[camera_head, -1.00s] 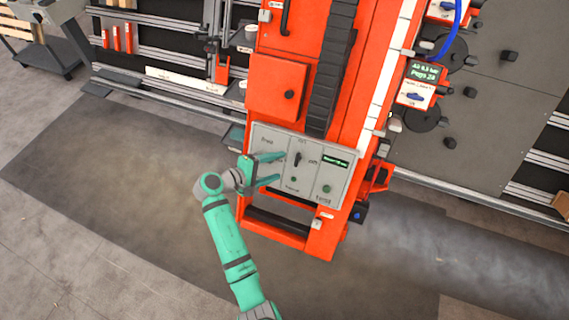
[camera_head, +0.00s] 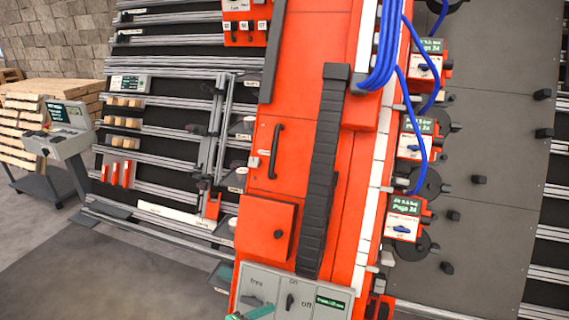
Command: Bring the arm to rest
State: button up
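Only a teal piece of my gripper (camera_head: 258,312) shows, at the bottom edge of the head view. It is in front of the lower left part of a grey control panel (camera_head: 272,279). The rest of my gripper and my arm are below the frame, so its opening cannot be seen. I cannot tell whether the gripper touches the panel.
The orange gantry column (camera_head: 292,110) rises above the panel, with a black cable chain (camera_head: 327,170) and blue hoses (camera_head: 383,50). A small console (camera_head: 58,130) and stacked wood (camera_head: 60,92) stand at left. The floor (camera_head: 95,265) at lower left is clear.

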jog(key=s+d+f+t+y, duration=0.1)
jog(key=s+d+f+y, duration=0.15)
jog(key=s+f, duration=0.45)
jog(key=s+d+f+y, duration=0.25)
jog(key=s+f, duration=0.25)
jog(key=s, duration=0.3)
jog(key=s+r+m+t+y, duration=0.2)
jog(key=s+m+y, duration=0.15)
jog(key=s, duration=0.85)
jog(key=s+d+r+m+t, duration=0.1)
jog(key=s+r+m, duration=0.2)
jog(key=s+r, duration=0.4)
jog(key=s+d+r+m+t, duration=0.1)
jog(key=s+r+m+t, duration=0.1)
jog(key=s+r+m, duration=0.2)
jog(key=s+r, duration=0.3)
jog(key=r, duration=0.5)
jog(key=shift+r+t, duration=0.3)
